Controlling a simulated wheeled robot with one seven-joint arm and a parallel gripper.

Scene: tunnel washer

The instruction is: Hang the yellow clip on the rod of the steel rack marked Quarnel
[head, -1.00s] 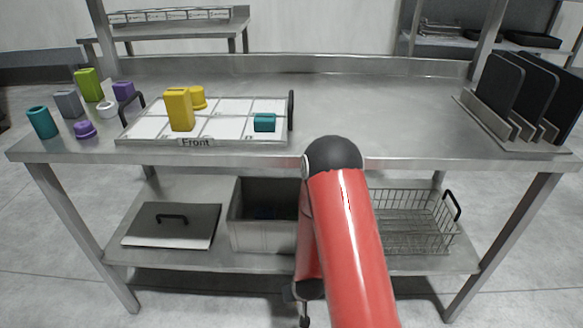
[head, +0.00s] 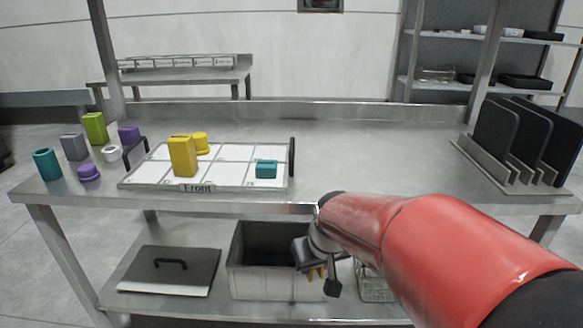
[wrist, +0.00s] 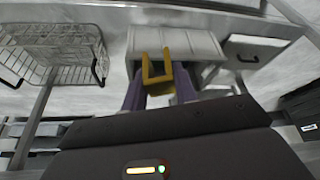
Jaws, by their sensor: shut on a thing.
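My gripper (head: 318,272) is shut on the yellow clip (wrist: 157,72), a small U-shaped piece between the two fingertips (wrist: 158,92) in the wrist view. In the head view only a bit of the clip's yellow shows, below the steel table's front edge and in front of the grey bin. I see no rack marked Quarnel and no rod that I can tell as its own in either view.
The grey bin (head: 245,280), a lid with a black handle (head: 190,265) and a wire basket (wrist: 60,45) are on the lower shelf. On the tabletop (head: 370,150) stand a white tray (head: 225,175) with blocks, several coloured pieces and a holder of black boards (head: 520,185).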

